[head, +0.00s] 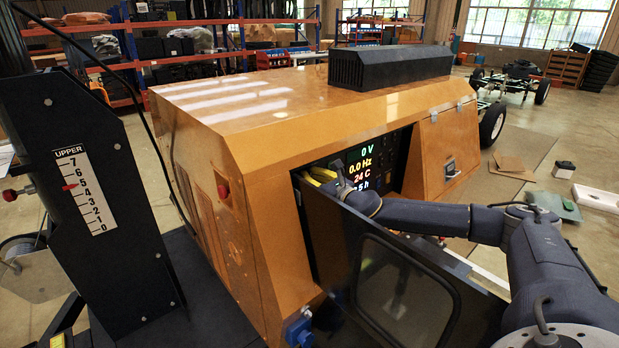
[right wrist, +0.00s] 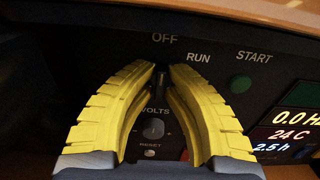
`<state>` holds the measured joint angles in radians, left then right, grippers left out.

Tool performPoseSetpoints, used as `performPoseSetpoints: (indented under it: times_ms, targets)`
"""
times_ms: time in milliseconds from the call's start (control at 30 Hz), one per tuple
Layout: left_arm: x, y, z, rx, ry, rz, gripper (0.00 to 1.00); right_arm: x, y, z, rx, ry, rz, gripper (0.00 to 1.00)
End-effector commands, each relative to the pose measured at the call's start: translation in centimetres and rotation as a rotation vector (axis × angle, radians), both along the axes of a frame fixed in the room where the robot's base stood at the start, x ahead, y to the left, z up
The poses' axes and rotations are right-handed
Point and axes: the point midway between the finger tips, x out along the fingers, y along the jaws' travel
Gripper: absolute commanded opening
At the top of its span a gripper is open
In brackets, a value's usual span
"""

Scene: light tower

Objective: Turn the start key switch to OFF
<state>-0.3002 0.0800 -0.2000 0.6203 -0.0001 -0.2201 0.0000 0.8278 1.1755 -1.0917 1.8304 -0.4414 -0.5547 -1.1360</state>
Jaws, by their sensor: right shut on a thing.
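The start key switch (right wrist: 160,79) is a small dark key on the black control panel (right wrist: 70,35), below the OFF label and left of RUN and START. The part that shows looks about upright, toward OFF; its base is partly hidden. My right gripper (right wrist: 163,73) has its yellow fingers closed around the key, one tip on each side. In the head view my right gripper (head: 340,184) reaches into the panel opening of the orange light tower housing (head: 260,130), and the key cannot be seen there. My left gripper is not in view.
A VOLTS knob (right wrist: 153,129) and RESET button (right wrist: 149,153) sit between my fingers, below the key. A green button (right wrist: 240,84) is under START. The lit display (head: 357,168) reads 0 V and 0.0 Hz. An open dark door (head: 465,293) stands below my right arm.

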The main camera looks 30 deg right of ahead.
Motion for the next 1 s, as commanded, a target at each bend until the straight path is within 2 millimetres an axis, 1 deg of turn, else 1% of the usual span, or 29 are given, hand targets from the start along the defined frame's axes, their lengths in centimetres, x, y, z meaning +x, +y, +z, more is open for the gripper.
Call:
performPoseSetpoints:
  times_ms: [33,300,333,467,500,767,867,1000]
  targets:
    - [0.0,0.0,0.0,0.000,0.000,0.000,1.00,0.2,-0.3,0.9,-0.010,-0.017,-0.006,0.00]
    - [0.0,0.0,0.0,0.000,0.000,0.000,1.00,0.2,-0.3,1.0,-0.010,-0.019,-0.006,0.00]
    - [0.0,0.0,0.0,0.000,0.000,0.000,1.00,0.2,-0.3,1.0,-0.010,-0.019,-0.006,0.15]
    - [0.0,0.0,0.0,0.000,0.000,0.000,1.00,0.1,-0.2,0.8,-0.010,-0.016,-0.005,0.30]
    - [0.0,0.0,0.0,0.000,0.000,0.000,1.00,0.1,-0.2,0.8,-0.009,-0.015,-0.005,0.31]
    - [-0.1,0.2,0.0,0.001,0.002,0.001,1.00,-0.1,-0.1,0.4,-0.007,-0.008,-0.002,0.31]
    - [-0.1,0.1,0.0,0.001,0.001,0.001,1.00,-0.7,-0.3,0.4,-0.007,-0.007,-0.003,0.31]
    - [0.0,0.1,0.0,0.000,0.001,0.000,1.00,-2.5,-0.5,0.2,-0.008,-0.004,-0.003,0.31]
